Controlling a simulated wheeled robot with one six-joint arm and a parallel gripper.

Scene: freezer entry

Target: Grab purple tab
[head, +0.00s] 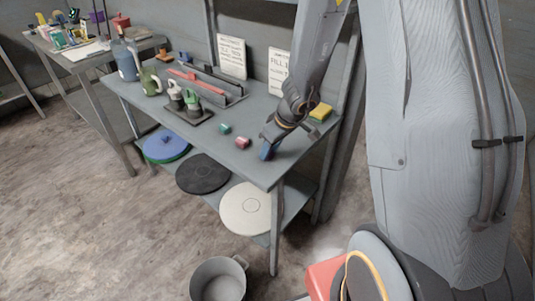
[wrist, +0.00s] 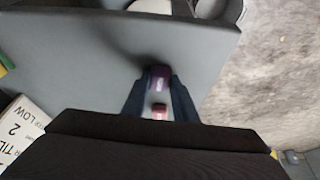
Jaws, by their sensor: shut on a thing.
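The purple tab (wrist: 159,76) shows in the wrist view between the tips of my gripper's two dark blue fingers. My gripper (head: 267,152) is shut on it, low at the front right part of the grey table (head: 130,96). In the head view the fingers hide the tab, and I cannot tell whether it touches the tabletop. A pink-red tab (head: 242,143) lies on the table just left of my gripper. A green tab (head: 224,128) lies farther left.
A yellow block (head: 320,112) lies right of my gripper near the table's edge. White sign boards (head: 231,58) stand at the back. Round lids (head: 245,207) lie on the lower shelf.

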